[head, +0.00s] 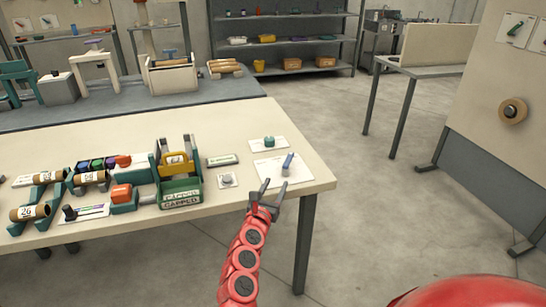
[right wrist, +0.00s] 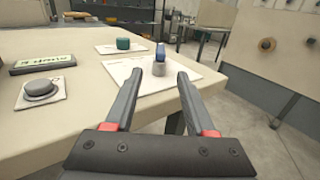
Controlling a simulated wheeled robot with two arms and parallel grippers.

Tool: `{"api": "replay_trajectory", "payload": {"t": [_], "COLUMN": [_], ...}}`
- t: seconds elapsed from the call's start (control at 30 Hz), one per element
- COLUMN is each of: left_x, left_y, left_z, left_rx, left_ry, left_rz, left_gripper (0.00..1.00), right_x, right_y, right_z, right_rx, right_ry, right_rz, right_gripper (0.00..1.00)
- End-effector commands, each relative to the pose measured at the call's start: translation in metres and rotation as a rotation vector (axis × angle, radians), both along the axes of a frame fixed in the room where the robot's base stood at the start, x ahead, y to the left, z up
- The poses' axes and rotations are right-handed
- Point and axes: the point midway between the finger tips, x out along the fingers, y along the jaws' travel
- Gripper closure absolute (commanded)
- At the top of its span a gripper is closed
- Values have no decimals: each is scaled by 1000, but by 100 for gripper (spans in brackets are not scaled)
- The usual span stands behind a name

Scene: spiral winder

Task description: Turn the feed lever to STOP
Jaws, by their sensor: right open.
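A lever with a blue handle (head: 288,160) stands on a grey round base on a white plate (head: 268,177) near the table's right end. In the right wrist view the blue handle (right wrist: 160,50) rises from its grey base (right wrist: 159,68), seen between and beyond my fingers. Markings on the plate are too small to read. My right gripper (head: 273,187) is open and empty, just in front of the plate at the table's front edge; its fingers (right wrist: 160,76) appear apart from the lever. My left gripper is not in view.
A teal knob (head: 269,142) on a white card sits behind the lever. A grey button (head: 227,180) and a dark label plate (head: 222,160) lie to the left, beside a green crate (head: 181,193). Free floor lies right of the table (head: 318,180).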

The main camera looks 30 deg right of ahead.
Motion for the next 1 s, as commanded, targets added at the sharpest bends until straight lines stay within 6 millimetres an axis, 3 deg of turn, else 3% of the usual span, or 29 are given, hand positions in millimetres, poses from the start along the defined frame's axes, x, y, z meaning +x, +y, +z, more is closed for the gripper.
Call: {"api": "replay_trajectory", "payload": {"t": [0.13, 0.67, 1.0], "left_x": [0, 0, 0], "left_y": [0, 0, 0], "left_z": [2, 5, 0], "left_rx": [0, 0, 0], "left_ry": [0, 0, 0], "left_rz": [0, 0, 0], "left_gripper": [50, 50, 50], "right_x": [11, 80, 110], "right_y": [-11, -91, -121], "right_z": [5, 2, 1], "right_rx": [9, 1, 2], "right_ry": [-18, -6, -6], "right_rz": [5, 0, 5], "right_gripper": [45, 45, 45]}}
